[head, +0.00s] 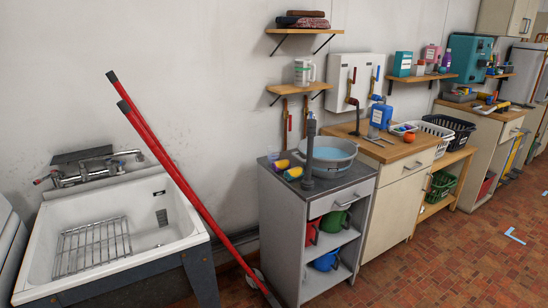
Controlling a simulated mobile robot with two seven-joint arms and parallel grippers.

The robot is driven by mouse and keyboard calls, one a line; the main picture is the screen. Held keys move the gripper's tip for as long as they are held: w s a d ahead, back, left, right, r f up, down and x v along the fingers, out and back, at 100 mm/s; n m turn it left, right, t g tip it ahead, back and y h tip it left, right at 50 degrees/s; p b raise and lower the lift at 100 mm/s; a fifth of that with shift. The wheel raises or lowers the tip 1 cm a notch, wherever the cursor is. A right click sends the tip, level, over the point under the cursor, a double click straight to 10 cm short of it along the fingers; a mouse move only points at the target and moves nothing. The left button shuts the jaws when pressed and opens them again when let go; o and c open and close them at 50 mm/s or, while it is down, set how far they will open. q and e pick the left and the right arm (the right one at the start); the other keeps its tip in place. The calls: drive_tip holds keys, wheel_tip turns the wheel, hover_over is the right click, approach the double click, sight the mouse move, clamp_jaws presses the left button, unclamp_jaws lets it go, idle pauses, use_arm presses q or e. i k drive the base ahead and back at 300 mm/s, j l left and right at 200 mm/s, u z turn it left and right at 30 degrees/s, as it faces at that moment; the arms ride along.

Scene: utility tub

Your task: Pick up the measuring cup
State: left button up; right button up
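A pale, see-through measuring cup (304,71) with a handle on its right side and greenish marks stands upright on a small wooden wall shelf (288,89). The shelf is above the grey cabinet with the basin. A smaller clear cup (273,153) stands at the back left of that cabinet's top. Neither my left nor my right gripper is in the head view, so nothing is seen touching the measuring cup.
A white utility tub (192,232) with a wire rack is at the left. Red poles (190,190) lean between it and the grey cabinet (283,238). A grey basin (345,168) and dark upright pipe (309,150) stand below the shelf. Floor at lower right is clear.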

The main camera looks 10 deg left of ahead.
sight(273, 152)
drive_tip(key=i+j, duration=0.1)
drive_tip(key=i, duration=0.5)
drive_tip(key=i+z, duration=0.1)
drive_tip(key=i, duration=0.5)
drive_tip(key=i+j, duration=0.2)
drive_tip(key=i, duration=0.35)
drive_tip(key=i+j+z, duration=0.1)
drive_tip(key=i, duration=0.5)
